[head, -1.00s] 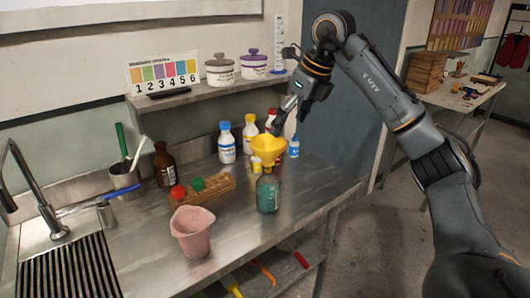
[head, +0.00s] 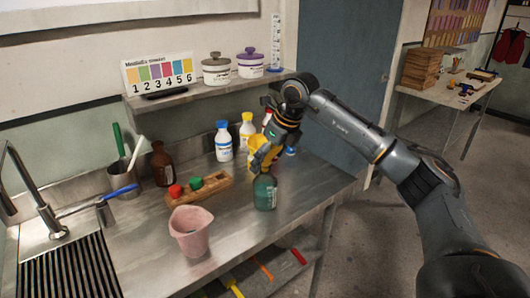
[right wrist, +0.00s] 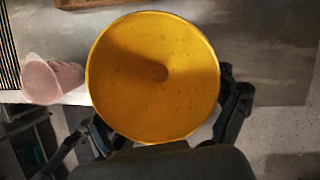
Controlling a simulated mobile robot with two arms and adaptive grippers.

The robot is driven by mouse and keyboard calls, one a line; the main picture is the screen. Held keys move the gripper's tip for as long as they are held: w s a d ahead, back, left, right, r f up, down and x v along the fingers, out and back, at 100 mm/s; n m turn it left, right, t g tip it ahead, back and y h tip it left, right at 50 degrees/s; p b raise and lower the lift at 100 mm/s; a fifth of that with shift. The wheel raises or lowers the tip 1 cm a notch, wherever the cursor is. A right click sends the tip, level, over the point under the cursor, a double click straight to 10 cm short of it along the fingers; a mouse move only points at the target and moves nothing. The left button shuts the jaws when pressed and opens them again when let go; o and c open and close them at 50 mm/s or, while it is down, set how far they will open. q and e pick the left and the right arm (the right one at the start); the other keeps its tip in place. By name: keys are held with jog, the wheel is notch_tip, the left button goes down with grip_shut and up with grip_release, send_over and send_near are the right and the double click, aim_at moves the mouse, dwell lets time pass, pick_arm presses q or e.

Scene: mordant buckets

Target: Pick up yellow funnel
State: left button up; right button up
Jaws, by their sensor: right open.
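My right gripper (head: 268,148) is down over the funnel. Its black fingers are open, one on each side of the rim in the right wrist view (right wrist: 165,115). Whether they touch the funnel cannot be told. My left gripper is in neither view.
White bottles with blue (head: 224,146) and yellow (head: 247,132) caps stand behind. A wooden rack (head: 210,189) and a pink pitcher (head: 190,232) are to the left. A shelf (head: 185,97) overhangs the back.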

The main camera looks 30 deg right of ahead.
jog(key=shift+s, duration=0.1)
jog(key=c, duration=1.1)
jog(key=shift+c, duration=0.4)
jog(key=shift+r, duration=0.1)
jog(key=shift+r, duration=0.25)
notch_tip(320, 180, up, 2)
jog(key=shift+r, duration=0.1)
jog(key=s+d+r+b, duration=0.1)
jog(key=s+r, duration=0.3)
jog(key=r, duration=0.2)
jog(key=shift+s+d, duration=0.2)
jog(key=s+d+r, duration=0.1)
jog(key=s, duration=0.2)
jog(key=s+r+b, duration=0.1)
jog(key=s, duration=0.2)
jog(key=s+d+r+b, duration=0.1)
jog(key=s+r, duration=0.1)
jog(key=s, duration=0.1)
jog(key=shift+d, duration=0.35)
jog(key=shift+r, duration=0.1)
jog(key=shift+w+r, duration=0.1)
